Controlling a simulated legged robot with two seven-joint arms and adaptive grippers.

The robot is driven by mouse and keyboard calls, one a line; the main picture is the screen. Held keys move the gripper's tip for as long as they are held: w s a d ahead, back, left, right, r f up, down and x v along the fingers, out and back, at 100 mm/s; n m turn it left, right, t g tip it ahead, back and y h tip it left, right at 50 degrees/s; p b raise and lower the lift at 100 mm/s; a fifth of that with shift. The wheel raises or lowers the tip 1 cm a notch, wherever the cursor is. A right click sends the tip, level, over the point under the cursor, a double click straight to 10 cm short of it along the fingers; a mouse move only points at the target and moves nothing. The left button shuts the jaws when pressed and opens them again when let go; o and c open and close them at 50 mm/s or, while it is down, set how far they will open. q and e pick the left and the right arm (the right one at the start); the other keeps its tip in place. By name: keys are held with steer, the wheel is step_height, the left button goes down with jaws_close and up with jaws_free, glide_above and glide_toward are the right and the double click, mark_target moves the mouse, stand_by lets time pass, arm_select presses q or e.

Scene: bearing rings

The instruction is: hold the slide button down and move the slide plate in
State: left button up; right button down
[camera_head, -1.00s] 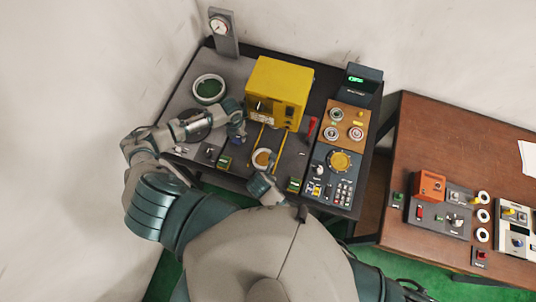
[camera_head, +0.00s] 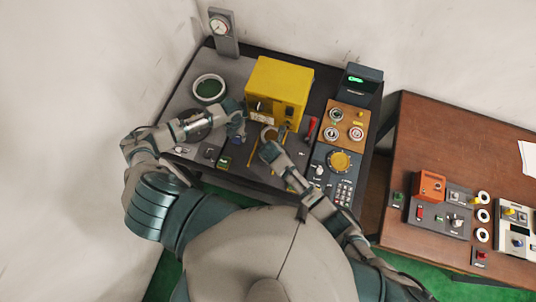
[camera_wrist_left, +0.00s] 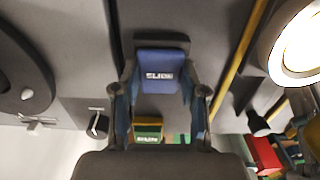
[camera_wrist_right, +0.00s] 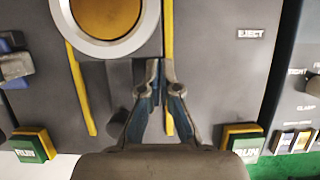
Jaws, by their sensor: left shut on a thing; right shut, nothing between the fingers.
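The blue slide button (camera_wrist_left: 158,64) sits between the fingers of my left gripper (camera_wrist_left: 160,78), which is shut on it. In the head view my left gripper (camera_head: 238,130) is left of the yellow rails. The slide plate (camera_wrist_right: 105,80) lies between the yellow rails and carries a white ring (camera_wrist_right: 150,24) with an orange centre. The ring also shows in the head view (camera_head: 269,133), close in front of the yellow machine. My right gripper (camera_wrist_right: 163,72) is shut and empty, just on the near side of the ring. Whether it touches the plate is unclear.
The yellow machine (camera_head: 279,92) stands behind the rails. A red lever (camera_head: 312,127) and a control panel (camera_head: 338,162) are to the right. Green run buttons (camera_wrist_right: 33,146) (camera_wrist_right: 243,143) lie on either side near the front edge. A round green-centred dish (camera_head: 209,88) is at the back left.

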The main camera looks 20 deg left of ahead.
arm_select(q)
steer(key=shift+s+a, duration=0.1)
arm_select(e)
steer(key=shift+w, duration=0.3)
